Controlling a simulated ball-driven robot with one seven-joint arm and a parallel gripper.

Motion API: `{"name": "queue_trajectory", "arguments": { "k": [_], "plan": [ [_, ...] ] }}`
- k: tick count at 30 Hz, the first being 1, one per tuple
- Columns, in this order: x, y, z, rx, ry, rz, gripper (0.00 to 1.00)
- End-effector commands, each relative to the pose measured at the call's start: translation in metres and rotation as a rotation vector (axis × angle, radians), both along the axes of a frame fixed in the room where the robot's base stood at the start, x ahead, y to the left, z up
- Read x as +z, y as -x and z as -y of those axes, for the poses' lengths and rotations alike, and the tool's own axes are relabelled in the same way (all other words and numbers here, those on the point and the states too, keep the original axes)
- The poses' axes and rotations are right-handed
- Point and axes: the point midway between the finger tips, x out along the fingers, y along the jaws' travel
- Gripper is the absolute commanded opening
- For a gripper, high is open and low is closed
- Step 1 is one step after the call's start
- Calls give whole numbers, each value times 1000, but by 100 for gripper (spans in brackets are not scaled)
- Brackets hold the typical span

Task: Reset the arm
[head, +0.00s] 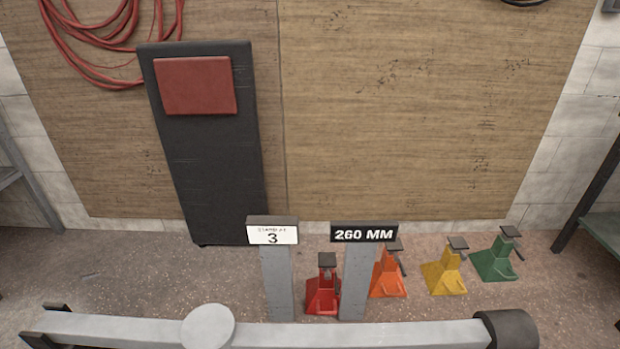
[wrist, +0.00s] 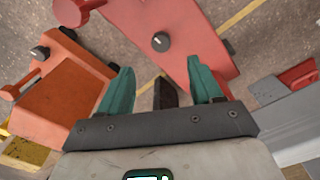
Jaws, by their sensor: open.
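My gripper (wrist: 163,82) shows in the wrist view with its two teal fingers spread apart. Nothing is clasped between them. My gripper does not show in the head view. There the red stand (head: 323,295) stands on the floor between two grey posts, partly hidden by the right one.
Orange (head: 388,283), yellow (head: 443,277) and green (head: 494,264) stands line the floor to the right. A grey rail (head: 350,335) crosses the front. Signs reading 3 (head: 272,236) and 260 MM (head: 364,235) top the posts. A black padded board (head: 208,165) leans on the wall.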

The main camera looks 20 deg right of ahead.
Motion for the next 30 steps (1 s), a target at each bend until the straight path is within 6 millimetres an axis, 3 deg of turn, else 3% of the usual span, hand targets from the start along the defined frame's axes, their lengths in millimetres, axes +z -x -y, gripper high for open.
{"name": "queue_trajectory", "arguments": {
  "k": [15, 26, 30],
  "plan": [
    [137, 83, -78, 584, 40, 39, 65],
    [209, 131, -108, 819, 42, 64, 65],
    [237, 128, -107, 811, 43, 62, 65]
  ]
}}
